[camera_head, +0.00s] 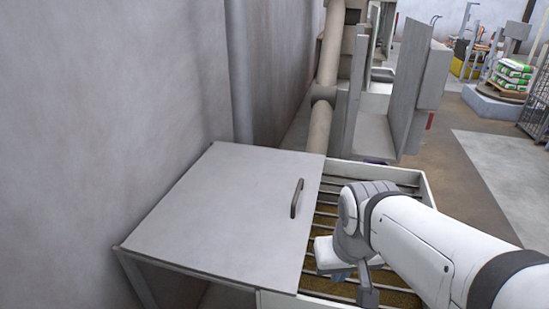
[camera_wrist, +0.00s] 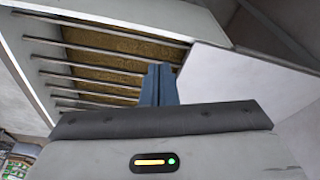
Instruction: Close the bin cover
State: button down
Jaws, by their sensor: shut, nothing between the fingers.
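The bin cover (camera_head: 225,205) is a flat grey panel lying level at the left, with a dark bar handle (camera_head: 297,198) near its right edge. To its right the bin (camera_head: 428,188) is open, showing a grate of metal bars over brown pellets. In the wrist view the grate (camera_wrist: 95,65) is at the upper left and the pale cover (camera_wrist: 235,75) at the right. My gripper (camera_wrist: 160,82) has its blue fingers together and empty. In the head view my gripper (camera_head: 342,275) is over the grate, right of the cover's edge and apart from the handle; my wrist hides part of the grate.
A grey wall (camera_head: 110,110) runs along the left and behind the cover. A pipe (camera_head: 322,115) and grey machine panels (camera_head: 405,90) stand behind the bin. Open floor (camera_head: 470,165) lies at the right. White-green bags (camera_head: 513,73) are stacked far back.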

jog(key=w+a+r+n+g+h+p, duration=0.1)
jog(key=w+a+r+n+p, duration=0.15)
jog(key=w, duration=0.75)
jog(key=w+a+r+n+g+p, duration=0.15)
jog(key=w+n, duration=0.25)
jog(key=w, duration=0.6)
jog(key=w+a+r+n+h+p, duration=0.1)
jog(key=w+a+r+n+p, duration=0.2)
jog(key=w, duration=0.7)
jog(key=w+a+f+n+g+h, duration=0.1)
jog(key=w+a+f+n, duration=0.4)
jog(key=w, duration=0.4)
jog(key=p, duration=0.2)
send_near(287, 204)
jog(key=shift+a+f, duration=0.55)
jog(key=shift+f, duration=0.35)
jog(key=shift+s+d+f+p, duration=0.1)
jog(key=shift+s+d+p, duration=0.1)
jog(key=shift+d, duration=0.4)
jog(key=shift+s+d+p, duration=0.1)
jog(key=shift+d+p, duration=0.1)
jog(key=shift+d, duration=0.45)
jog(key=shift+s+d+f, duration=0.2)
jog(key=shift+d, duration=0.35)
